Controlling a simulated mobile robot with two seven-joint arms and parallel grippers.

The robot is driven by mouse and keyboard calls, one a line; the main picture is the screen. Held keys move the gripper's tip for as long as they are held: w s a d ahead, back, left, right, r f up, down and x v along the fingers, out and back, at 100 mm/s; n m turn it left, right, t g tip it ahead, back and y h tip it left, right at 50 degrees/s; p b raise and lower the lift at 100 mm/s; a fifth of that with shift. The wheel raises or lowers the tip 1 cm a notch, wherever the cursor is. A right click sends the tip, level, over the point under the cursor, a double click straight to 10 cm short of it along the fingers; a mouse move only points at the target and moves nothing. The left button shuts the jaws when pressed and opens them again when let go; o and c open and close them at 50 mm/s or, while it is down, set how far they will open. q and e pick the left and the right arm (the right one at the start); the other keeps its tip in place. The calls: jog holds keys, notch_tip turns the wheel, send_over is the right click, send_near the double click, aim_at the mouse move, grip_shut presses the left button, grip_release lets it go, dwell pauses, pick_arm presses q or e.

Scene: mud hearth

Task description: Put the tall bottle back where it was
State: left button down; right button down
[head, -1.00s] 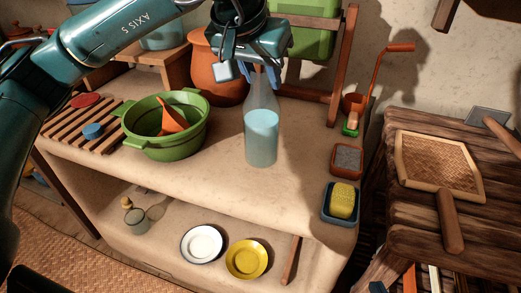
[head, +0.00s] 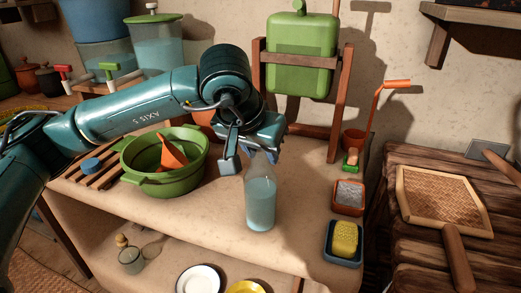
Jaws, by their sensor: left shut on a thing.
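The tall bottle (head: 260,203) is clear with pale blue liquid in it. It is upright over the clay counter (head: 205,226), right of the green pot. My left gripper (head: 259,153) comes down from above and is shut on the bottle's neck, which the fingers partly hide. I cannot tell whether the bottle's base touches the counter. My right gripper is not in view.
The green pot (head: 178,180) with an orange funnel (head: 171,153) stands left of the bottle. A green jerrycan (head: 301,52) sits in a wooden stand behind. A tray with grey contents (head: 348,196) and a yellow sponge (head: 345,238) are to the right. Counter between bottle and trays is clear.

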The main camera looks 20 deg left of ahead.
pick_arm(q)
jog(key=shift+f, duration=0.1)
jog(key=c, duration=1)
grip_release()
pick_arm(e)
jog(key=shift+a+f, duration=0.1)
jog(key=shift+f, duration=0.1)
pick_arm(q)
jog(key=shift+s+r, duration=0.15)
jog(key=shift+r, duration=0.35)
jog(key=p+v, duration=0.1)
jog(key=v, duration=1)
jog(key=shift+r+p, duration=0.15)
jog(key=shift+p, duration=0.25)
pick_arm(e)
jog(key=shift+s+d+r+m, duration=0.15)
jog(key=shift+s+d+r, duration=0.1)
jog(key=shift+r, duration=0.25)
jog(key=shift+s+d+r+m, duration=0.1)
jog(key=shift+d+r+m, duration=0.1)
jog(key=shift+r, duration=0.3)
